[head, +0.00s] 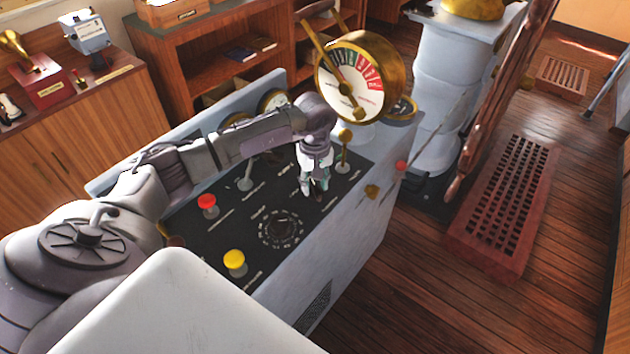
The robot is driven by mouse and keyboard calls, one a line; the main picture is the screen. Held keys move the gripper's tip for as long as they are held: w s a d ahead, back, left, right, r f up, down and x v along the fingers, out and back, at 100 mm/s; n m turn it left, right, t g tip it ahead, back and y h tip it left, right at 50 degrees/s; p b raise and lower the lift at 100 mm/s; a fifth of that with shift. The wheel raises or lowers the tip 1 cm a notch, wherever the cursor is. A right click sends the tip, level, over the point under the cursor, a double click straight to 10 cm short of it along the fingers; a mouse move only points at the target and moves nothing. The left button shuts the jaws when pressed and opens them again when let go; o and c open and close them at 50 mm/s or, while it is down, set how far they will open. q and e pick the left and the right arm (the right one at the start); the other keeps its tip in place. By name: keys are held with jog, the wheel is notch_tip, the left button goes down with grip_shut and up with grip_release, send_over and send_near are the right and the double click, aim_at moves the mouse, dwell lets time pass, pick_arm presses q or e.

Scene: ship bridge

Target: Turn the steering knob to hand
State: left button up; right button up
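My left arm reaches from the left over the black top of the control console (240,196). My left gripper (314,187) points down at the panel, between the brass-topped lever and the round dial. Its fingertips are at or just above the surface. They are too small to show whether they are open or shut. I cannot make out a steering knob for certain; one may be hidden under the fingers. A black round dial (283,229) with a ring of white marks lies nearer on the panel. The panel labels are too small to read. My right gripper is not in view.
On the console are a red button (208,204), a yellow button (235,262), a grey lever (246,178) and a brass-topped lever (343,157). A brass telegraph (356,80) stands at its far end. A wooden grating (508,205) lies on the floor at right.

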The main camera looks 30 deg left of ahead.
pick_arm(q)
grip_shut()
